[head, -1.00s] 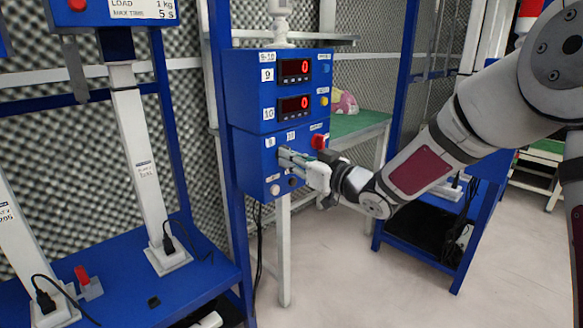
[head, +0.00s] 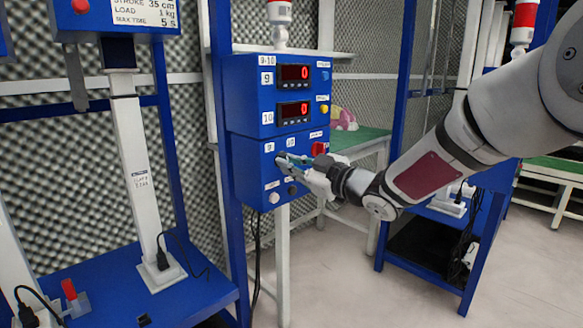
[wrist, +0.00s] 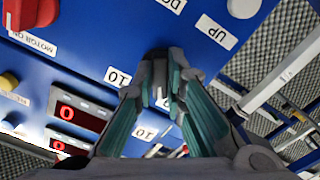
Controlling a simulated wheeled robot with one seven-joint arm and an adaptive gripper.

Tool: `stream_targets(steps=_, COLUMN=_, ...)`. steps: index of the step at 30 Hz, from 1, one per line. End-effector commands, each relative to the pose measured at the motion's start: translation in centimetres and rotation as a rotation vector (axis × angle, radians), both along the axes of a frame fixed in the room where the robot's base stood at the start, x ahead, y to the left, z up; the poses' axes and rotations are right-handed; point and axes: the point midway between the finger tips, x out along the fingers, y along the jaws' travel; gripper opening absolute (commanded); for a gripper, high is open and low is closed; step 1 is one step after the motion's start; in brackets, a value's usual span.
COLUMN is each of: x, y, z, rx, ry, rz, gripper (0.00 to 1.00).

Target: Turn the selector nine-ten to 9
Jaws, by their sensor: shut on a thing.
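The selector nine-ten is on the front of the blue control box (head: 238,100), at the small labels 9 (head: 269,147) and 10 (head: 290,142). My gripper (head: 281,160) reaches it from the right and is shut on it.
Two red displays (head: 294,74) reading 0 are above the selector. A red knob (head: 319,148) is right of my gripper, and it also shows in the wrist view (wrist: 30,12). Below is a white button (head: 274,198). A blue bench (head: 190,285) stands at the left.

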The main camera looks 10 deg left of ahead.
Motion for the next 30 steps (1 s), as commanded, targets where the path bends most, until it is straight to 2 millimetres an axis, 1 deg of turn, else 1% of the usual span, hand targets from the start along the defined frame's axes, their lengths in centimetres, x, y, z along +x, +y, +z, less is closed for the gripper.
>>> stream_targets(steps=10, x=0.0, y=-0.1, z=-0.1, rx=-0.006, ry=-0.002, rz=-0.001, gripper=0.0)
stream_targets(steps=11, x=0.0, y=0.0, z=-0.1, rx=-0.006, ry=-0.002, rz=-0.001, gripper=0.16)
stream_targets(steps=12, x=0.0, y=0.0, z=-0.1, rx=-0.006, ry=-0.002, rz=-0.001, gripper=0.25)
stream_targets(steps=13, x=0.0, y=0.0, z=-0.1, rx=-0.005, ry=-0.001, rz=-0.001, gripper=0.32)
stream_targets(steps=23, x=-0.1, y=-0.1, z=0.0, rx=-0.003, ry=-0.002, rz=-0.001, gripper=0.32)
stream_targets(steps=26, x=-0.5, y=-0.7, z=0.0, rx=-0.004, ry=-0.002, rz=-0.001, gripper=0.32)
stream_targets(steps=29, x=-1.3, y=-1.8, z=0.0, rx=-0.004, ry=-0.002, rz=-0.002, gripper=0.32)
stream_targets(steps=30, x=-1.8, y=-2.4, z=0.0, rx=-0.004, ry=-0.003, rz=-0.003, gripper=0.32)
